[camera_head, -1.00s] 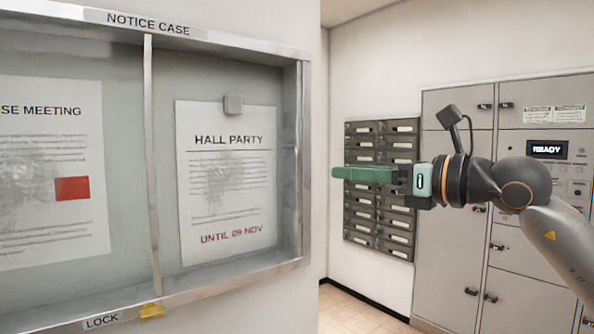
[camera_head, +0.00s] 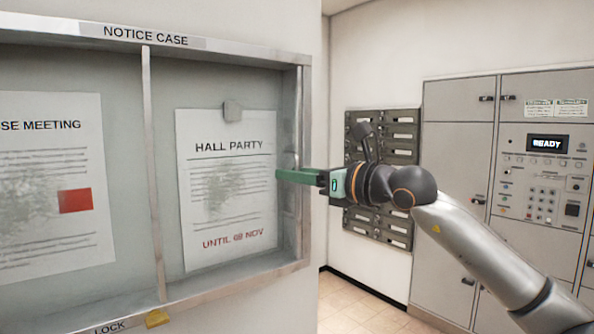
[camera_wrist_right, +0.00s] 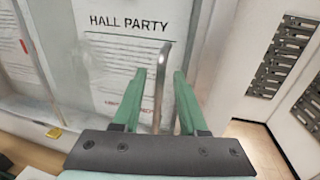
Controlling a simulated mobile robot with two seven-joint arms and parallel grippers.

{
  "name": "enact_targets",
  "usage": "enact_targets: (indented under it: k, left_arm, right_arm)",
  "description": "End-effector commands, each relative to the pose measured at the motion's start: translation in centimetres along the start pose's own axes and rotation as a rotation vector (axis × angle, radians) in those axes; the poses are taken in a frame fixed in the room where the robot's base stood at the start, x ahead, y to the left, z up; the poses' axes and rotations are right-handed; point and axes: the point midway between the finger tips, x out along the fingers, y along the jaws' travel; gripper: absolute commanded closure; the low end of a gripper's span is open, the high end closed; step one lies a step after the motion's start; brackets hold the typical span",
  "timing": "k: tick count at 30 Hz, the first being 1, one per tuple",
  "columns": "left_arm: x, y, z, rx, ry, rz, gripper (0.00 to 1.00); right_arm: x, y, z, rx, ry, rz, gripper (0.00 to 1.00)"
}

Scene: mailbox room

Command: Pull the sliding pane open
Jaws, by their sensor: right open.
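The notice case (camera_head: 190,42) hangs on the wall at the left of the head view, with a metal frame and a glazed front. Its right-hand pane (camera_head: 240,88) covers a "HALL PARTY" notice (camera_head: 228,190); it appears shut. In the right wrist view, a slim upright metal bar handle (camera_wrist_right: 161,85) stands in front of this notice. My right gripper (camera_head: 279,174) has green fingers at the case's right end. In the wrist view the open fingers (camera_wrist_right: 152,74) lie either side of the handle. I cannot tell whether either touches it. My left gripper is out of view.
A yellow lock piece (camera_head: 157,318) sits on the lower frame. Grey mailboxes (camera_head: 400,232) hang on the far wall, and a locker bank with a "READY" display (camera_head: 547,144) stands at the right. Floor (camera_head: 350,300) is clear between.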

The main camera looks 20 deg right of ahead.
Motion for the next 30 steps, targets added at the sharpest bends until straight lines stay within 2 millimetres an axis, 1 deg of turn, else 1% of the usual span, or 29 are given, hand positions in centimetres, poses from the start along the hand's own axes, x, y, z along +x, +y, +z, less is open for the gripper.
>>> enact_targets:
  k: [5,15,16,30]
  left_arm:
    - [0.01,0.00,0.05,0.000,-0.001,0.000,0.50]
    - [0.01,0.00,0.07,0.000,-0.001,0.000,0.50]
    - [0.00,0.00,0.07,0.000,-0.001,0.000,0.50]
    - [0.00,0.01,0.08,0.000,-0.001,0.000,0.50]
  right_arm:
    - [-0.02,0.01,-0.01,0.000,0.000,0.000,0.59]
    - [-0.05,0.00,0.00,0.001,0.000,0.000,0.97]
    - [-0.05,0.00,0.00,0.001,0.000,0.000,1.00]
    - [-0.06,-0.02,0.00,0.001,0.000,0.000,1.00]
